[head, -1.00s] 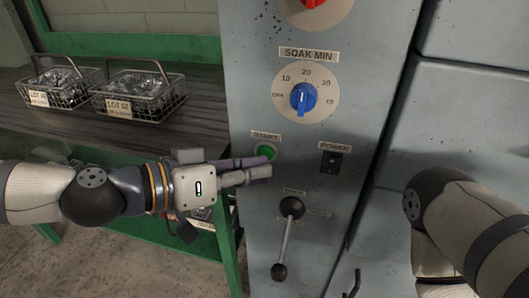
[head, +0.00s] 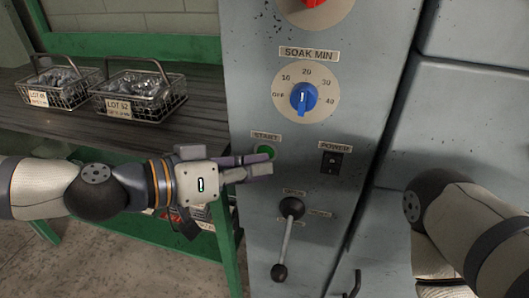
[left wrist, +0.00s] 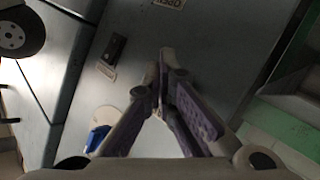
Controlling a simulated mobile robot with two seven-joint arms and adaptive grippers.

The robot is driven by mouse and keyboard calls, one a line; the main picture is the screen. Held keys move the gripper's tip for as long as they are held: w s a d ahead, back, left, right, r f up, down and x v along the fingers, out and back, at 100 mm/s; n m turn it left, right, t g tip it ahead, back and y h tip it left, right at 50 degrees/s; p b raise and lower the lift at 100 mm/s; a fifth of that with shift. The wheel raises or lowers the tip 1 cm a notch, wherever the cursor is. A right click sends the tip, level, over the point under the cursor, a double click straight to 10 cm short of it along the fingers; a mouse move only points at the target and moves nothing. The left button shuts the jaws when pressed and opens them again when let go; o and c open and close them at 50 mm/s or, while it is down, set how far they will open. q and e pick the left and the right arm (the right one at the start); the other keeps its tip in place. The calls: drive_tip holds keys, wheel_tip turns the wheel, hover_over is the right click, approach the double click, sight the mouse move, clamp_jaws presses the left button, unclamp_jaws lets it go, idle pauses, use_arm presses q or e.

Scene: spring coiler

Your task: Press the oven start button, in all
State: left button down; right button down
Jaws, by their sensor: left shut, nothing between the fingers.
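The green start button (head: 265,150) sits under the START label on the grey oven panel. My left gripper (head: 270,164) is shut and empty, its purple-padded fingers pointing right across the panel. In the head view its fingertips lie just below the button and overlap its lower edge; whether they touch it I cannot tell. In the left wrist view the closed fingertips (left wrist: 166,60) are close to the panel and the button is not visible. My right forearm is at the right, but its gripper is out of view.
The blue soak knob (head: 303,97) is above the button. The black power switch (head: 331,162) is to its right. A lever with black balls (head: 286,240) stands below. Two wire baskets (head: 139,97) (head: 60,90) stand on the dark bench (head: 150,135) at left.

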use_arm(q)
drive_tip(key=shift+s+a, duration=0.25)
drive_tip(key=shift+s, duration=0.5)
use_arm(e)
drive_tip(key=shift+w+r, duration=0.2)
use_arm(q)
drive_tip(key=shift+s, duration=0.1)
